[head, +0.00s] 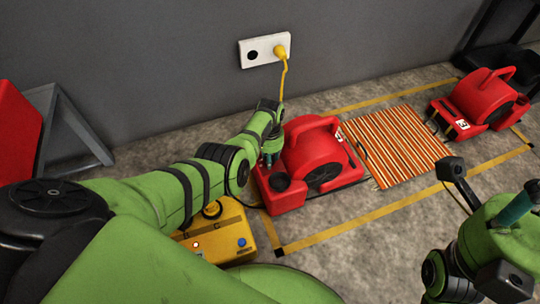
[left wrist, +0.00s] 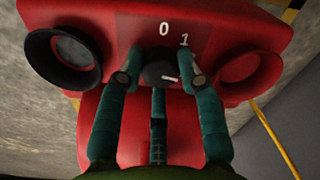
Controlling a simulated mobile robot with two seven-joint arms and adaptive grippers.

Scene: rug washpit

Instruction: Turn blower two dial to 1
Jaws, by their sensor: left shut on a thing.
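In the head view my left gripper (head: 270,156) reaches down to the left side of the near red blower (head: 318,155). In the left wrist view, the left gripper's teal fingers (left wrist: 160,78) are shut on a dark round dial (left wrist: 158,64) on the red housing. A white mark on the dial lies toward the right finger, slightly tilted. A white 0 (left wrist: 164,29) and 1 (left wrist: 184,40) are printed above the dial. The blower's number tag is too small to read. My right gripper (head: 514,207) is partly seen at the right edge; its opening is unclear.
A second red blower (head: 482,101) stands at the back right, beyond a striped rug (head: 397,146). A yellow box (head: 222,238) with buttons sits beside my left arm. A yellow plug and cable (head: 283,66) hang from the white wall outlet (head: 256,52). Yellow tape marks the floor.

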